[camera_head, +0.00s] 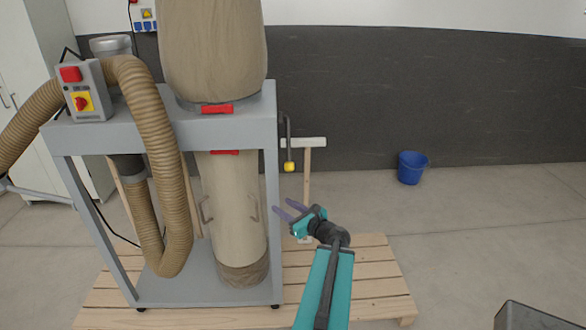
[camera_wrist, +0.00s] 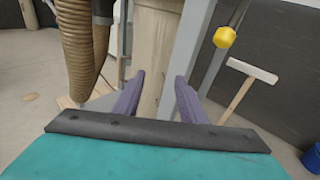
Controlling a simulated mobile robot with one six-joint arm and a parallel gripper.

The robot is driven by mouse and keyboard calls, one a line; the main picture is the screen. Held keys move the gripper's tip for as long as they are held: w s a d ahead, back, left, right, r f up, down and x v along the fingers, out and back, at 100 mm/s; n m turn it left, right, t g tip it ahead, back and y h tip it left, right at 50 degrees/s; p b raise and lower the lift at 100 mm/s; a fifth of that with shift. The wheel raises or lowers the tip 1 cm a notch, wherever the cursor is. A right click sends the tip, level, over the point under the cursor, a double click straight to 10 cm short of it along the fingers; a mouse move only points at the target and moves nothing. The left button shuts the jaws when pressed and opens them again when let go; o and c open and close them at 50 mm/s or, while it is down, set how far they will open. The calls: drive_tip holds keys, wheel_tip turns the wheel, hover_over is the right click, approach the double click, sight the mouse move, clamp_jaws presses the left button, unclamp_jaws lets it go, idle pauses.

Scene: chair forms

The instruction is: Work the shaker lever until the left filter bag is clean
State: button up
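The shaker lever (camera_head: 289,150) is a dark rod with a yellow knob, hanging at the right side of the grey dust collector frame. Its yellow knob (camera_wrist: 225,37) shows at the upper right of the wrist view. The upper filter bag (camera_head: 213,45) is beige-brown and bulges above the frame. A lower bag (camera_head: 236,215) hangs beneath, darker at its bottom. Only one upper bag shows. My gripper (camera_head: 283,209) is below the knob and right of the frame leg, apart from the lever. Its purple fingers (camera_wrist: 158,98) are spread with nothing between them.
A ribbed hose (camera_head: 155,150) and a switch box (camera_head: 82,90) are at the left of the frame. A wooden pallet (camera_head: 365,280) lies underneath. A T-shaped wooden piece (camera_head: 306,170) stands behind the lever. A blue bucket (camera_head: 411,168) stands on open floor at right.

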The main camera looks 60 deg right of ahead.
sight(292, 168)
drive_tip(key=s+d+r+m+h, duration=0.3)
drive_tip(key=s+d+r+m, duration=0.1)
drive_tip(key=s+d+r, duration=0.2)
drive_tip(key=shift+s+d+r+h+p, duration=0.3)
drive_tip(key=shift+s+r, duration=0.1)
drive_tip(key=shift+s, duration=0.3)
drive_tip(key=shift+w+d+f+b, duration=0.15)
drive_tip(key=shift+w+f+b, duration=0.1)
drive_tip(key=shift+b, duration=0.9)
drive_tip(key=b+x, duration=0.2)
drive_tip(key=b, duration=0.6)
drive_tip(key=shift+w+r, duration=0.1)
drive_tip(key=shift+r+p+x, duration=0.15)
drive_tip(key=shift+p+x, duration=0.65)
drive_tip(key=shift+x, duration=1.95)
drive_tip(key=shift+r+p+x, duration=0.15)
drive_tip(key=shift+p+x, duration=0.6)
drive_tip(key=shift+x, duration=2)
clamp_jaws()
